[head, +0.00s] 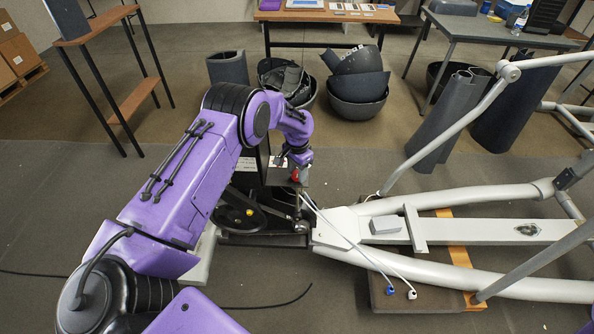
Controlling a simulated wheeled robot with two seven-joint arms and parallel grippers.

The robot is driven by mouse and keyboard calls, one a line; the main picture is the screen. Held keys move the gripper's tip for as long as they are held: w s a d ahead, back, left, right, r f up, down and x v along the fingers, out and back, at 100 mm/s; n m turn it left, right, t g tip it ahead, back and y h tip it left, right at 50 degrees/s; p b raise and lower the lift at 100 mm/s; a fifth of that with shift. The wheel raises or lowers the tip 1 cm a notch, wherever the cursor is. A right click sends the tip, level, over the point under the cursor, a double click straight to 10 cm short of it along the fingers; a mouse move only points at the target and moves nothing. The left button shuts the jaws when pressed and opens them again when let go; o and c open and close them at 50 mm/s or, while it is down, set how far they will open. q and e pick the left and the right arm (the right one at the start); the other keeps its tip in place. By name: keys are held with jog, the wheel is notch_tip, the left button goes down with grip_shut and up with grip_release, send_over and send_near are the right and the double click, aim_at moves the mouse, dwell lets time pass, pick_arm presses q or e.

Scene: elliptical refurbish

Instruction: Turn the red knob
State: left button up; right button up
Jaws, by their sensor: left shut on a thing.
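The red knob (295,175) is a small red spot on the dark drive unit of the elliptical machine, near the middle of the head view. My purple left arm reaches in from the left and bends down to it. My left gripper (296,166) is at the knob and shut on it, with the fingers small and partly hidden by the wrist. The black drive unit (262,240) with its flywheel stands below the gripper. My right gripper is not in view.
The elliptical's grey frame (455,230) extends right, with a slanted handle bar (450,125). Loose cables with blue and white plugs (391,290) hang over a brown board. Black bins (358,95) and tables stand behind. Open floor lies left of the arm.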

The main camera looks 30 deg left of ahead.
pick_arm(q)
jog(key=n, duration=1.1)
jog(key=shift+n, duration=2.1)
jog(key=o, duration=1.1)
jog(key=shift+c, duration=0.2)
